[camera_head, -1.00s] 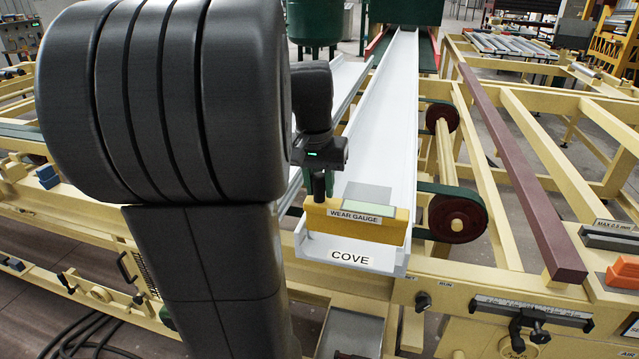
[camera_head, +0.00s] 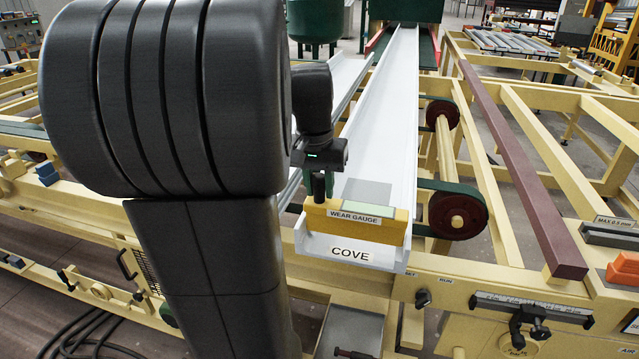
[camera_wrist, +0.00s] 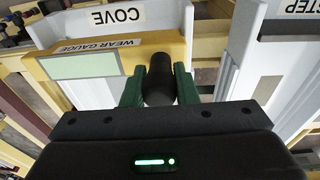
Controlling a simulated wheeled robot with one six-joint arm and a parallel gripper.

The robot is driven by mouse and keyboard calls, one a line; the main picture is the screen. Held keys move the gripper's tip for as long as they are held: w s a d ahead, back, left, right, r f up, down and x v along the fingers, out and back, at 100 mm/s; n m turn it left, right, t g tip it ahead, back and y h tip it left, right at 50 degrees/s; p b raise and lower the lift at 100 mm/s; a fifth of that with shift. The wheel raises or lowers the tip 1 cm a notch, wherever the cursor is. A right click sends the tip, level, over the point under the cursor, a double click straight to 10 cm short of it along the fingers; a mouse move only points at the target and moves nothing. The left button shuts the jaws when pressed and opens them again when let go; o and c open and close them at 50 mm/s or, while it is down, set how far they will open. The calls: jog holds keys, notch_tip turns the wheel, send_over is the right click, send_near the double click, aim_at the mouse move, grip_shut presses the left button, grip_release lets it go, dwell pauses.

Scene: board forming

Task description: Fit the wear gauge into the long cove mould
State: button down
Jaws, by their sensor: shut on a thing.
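The wear gauge (camera_head: 388,228) is a yellow block with a "WEAR GAUGE" label, a pale green window and a black knob. It sits across the near end of the long white cove mould (camera_head: 345,252), between its side walls, just behind the "COVE" label. My gripper (camera_wrist: 159,85) is shut on the gauge's black knob, with a green finger on each side. The gauge also shows in the wrist view (camera_wrist: 120,52), roughly level and in line with the mould's end. Its underside is hidden, so I cannot tell whether it rests on the mould floor.
A second white mould labelled "STEP" (camera_wrist: 285,60) lies beside the cove mould. A maroon bar (camera_head: 520,170) runs along the cream frame to the right. Orange and grey blocks (camera_head: 622,270) sit at the right edge. A dark red roller (camera_head: 458,212) stands beside the mould.

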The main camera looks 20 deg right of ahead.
jog(key=shift+f+b, duration=0.65)
jog(key=shift+f, duration=0.5)
jog(key=c, duration=1.1)
grip_release()
jog(key=shift+o, duration=0.2)
notch_tip(320, 180, up, 14)
jog(key=s+a, duration=0.1)
jog(key=shift+a+p, duration=0.15)
jog(key=shift+p, duration=0.3)
jog(key=shift+f, duration=0.15)
jog(key=f, duration=0.4)
jog(key=d+f, duration=0.1)
jog(key=f, duration=0.4)
jog(key=w+f, duration=0.1)
jog(key=f, duration=0.3)
jog(key=shift+d+f+b, duration=0.15)
jog(key=shift+f+b, duration=0.1)
jog(key=shift+b, duration=0.15)
jog(key=shift+r, duration=0.2)
